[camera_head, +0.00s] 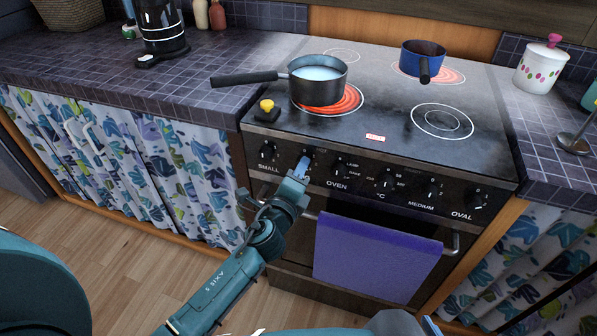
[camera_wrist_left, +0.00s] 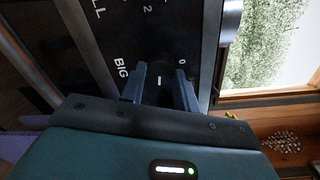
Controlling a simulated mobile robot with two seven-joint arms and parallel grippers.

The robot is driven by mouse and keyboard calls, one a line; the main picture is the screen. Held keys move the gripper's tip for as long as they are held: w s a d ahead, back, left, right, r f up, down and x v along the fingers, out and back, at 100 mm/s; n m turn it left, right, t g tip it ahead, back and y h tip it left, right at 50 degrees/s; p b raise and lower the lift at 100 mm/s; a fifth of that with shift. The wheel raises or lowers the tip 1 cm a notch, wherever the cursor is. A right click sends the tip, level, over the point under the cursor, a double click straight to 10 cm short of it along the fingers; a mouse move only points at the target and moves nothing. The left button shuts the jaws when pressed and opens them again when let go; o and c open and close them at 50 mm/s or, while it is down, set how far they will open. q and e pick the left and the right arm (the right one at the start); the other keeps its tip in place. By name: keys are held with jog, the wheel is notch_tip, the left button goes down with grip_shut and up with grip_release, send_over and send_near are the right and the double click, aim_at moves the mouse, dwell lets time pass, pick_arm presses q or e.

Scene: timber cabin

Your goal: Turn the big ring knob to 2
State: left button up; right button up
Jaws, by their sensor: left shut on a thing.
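The big ring knob (camera_wrist_left: 159,84) is a dark knob beside the word BIG on the stove's black panel. A short white mark on it runs up and down in the left wrist view. The digits 0 and 2 are printed on the panel near it. My left gripper (camera_wrist_left: 158,92) is shut on this knob, one finger on each side. In the head view the left gripper (camera_head: 302,167) reaches the panel between the SMALL knob (camera_head: 267,150) and the OVEN knob (camera_head: 342,171), and it hides most of the big ring knob. My right gripper is not in view.
A saucepan with white liquid (camera_head: 318,76) stands on the glowing front-left ring (camera_head: 352,103). A blue pot (camera_head: 422,62) stands on the glowing back-right ring. A yellow-topped button (camera_head: 267,106) sits at the front-left edge. A purple towel (camera_head: 375,258) hangs on the oven handle below.

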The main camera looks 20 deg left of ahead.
pick_arm(q)
jog(key=o, duration=1)
jog(key=shift+s+a+r+b, duration=0.1)
jog(key=shift+s+b, duration=0.1)
jog(key=shift+s, duration=2)
jog(key=shift+s+r+b, duration=0.15)
jog(key=shift+s+b, duration=0.05)
jog(key=shift+s, duration=1.95)
jog(key=shift+s+a+r+b, duration=0.1)
jog(key=shift+s+b, duration=0.1)
jog(key=shift+s, duration=2)
